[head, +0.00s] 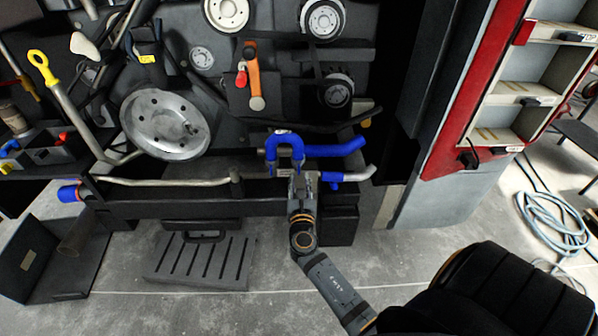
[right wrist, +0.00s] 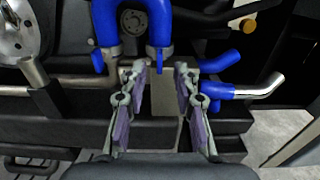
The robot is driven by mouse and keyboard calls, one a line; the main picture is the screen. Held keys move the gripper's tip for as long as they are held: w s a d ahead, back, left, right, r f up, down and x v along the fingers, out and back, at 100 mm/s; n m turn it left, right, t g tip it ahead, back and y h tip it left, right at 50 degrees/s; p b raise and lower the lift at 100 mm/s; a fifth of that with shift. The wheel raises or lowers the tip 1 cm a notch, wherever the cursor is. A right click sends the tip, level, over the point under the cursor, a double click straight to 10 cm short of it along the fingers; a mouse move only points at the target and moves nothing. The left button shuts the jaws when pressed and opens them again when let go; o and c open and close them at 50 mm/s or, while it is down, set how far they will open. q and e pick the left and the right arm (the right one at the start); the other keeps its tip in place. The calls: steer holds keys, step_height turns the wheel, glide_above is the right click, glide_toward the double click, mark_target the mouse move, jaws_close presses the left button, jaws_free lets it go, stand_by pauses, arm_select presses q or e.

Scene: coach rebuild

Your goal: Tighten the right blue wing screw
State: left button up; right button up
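A blue U-shaped hose (head: 284,143) stands at the front of the machine, and its arch also shows at the top of the right wrist view (right wrist: 131,12). Small blue pieces sit low at its two ends; the right one (right wrist: 159,55) could be the right blue wing screw, but its shape is too small to tell. My right gripper (head: 303,180) is at the hose's right end in the head view. In the right wrist view its two fingers (right wrist: 160,72) are apart with nothing between them, and their tips point toward the right hose end. My left gripper is not in view.
Another blue hose (head: 338,149) and a blue joint with a silver pipe (head: 358,174) lie just right of the gripper. A dark beam (head: 180,195) runs below. A slotted dark block (head: 203,262) lies on the floor. A red-and-grey cabinet (head: 455,130) stands right.

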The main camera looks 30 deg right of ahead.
mark_target(299, 170)
steer(key=x, duration=0.5)
jaws_close()
